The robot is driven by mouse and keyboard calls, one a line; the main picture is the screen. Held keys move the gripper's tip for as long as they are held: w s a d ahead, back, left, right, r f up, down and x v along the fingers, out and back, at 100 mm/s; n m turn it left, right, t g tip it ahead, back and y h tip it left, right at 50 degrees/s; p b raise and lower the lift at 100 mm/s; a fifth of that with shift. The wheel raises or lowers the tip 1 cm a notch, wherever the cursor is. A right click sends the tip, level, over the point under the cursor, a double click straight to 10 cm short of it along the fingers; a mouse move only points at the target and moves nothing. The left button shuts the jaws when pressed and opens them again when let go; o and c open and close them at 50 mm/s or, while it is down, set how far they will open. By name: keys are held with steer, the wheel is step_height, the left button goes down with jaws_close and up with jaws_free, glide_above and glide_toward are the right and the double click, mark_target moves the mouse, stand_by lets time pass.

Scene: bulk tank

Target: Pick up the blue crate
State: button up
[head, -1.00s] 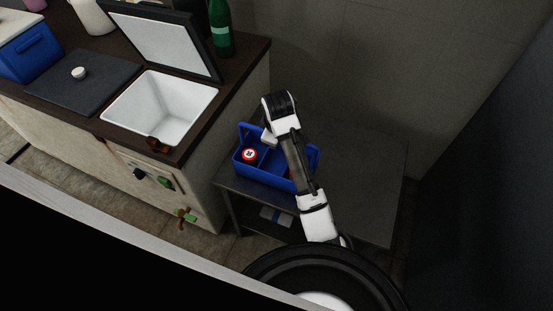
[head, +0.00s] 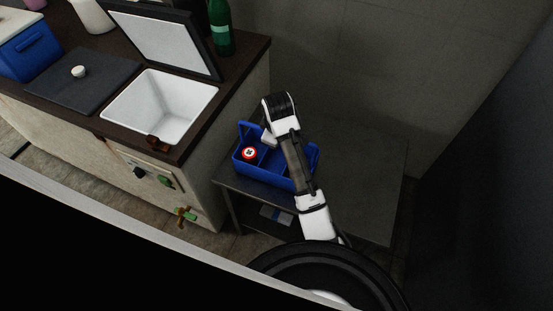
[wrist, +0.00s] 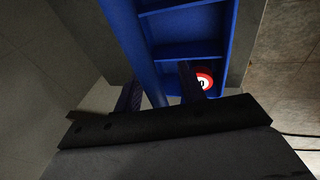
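The blue crate (head: 245,171) is an open carrier with dividers and a raised handle. It sits on a low grey table beside the counter, and a red-and-white round-topped item (head: 249,153) stands in its left compartment. My arm covers part of its right side in the head view. In the wrist view, the crate (wrist: 190,50) runs up from the middle. My gripper (wrist: 158,90) has its two dark fingers apart, one on each side of a blue bar or wall of the crate. A gap shows beside the right finger; I see no clear grip.
The low table (head: 370,180) is clear to the right of the crate. The counter at left holds an open white-lined tank (head: 160,105), a green bottle (head: 221,28) and a blue box (head: 30,50). A wall stands behind the table.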

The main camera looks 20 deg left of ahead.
steer(key=shift+c, duration=0.3)
jaws_close()
steer(key=shift+r, duration=0.1)
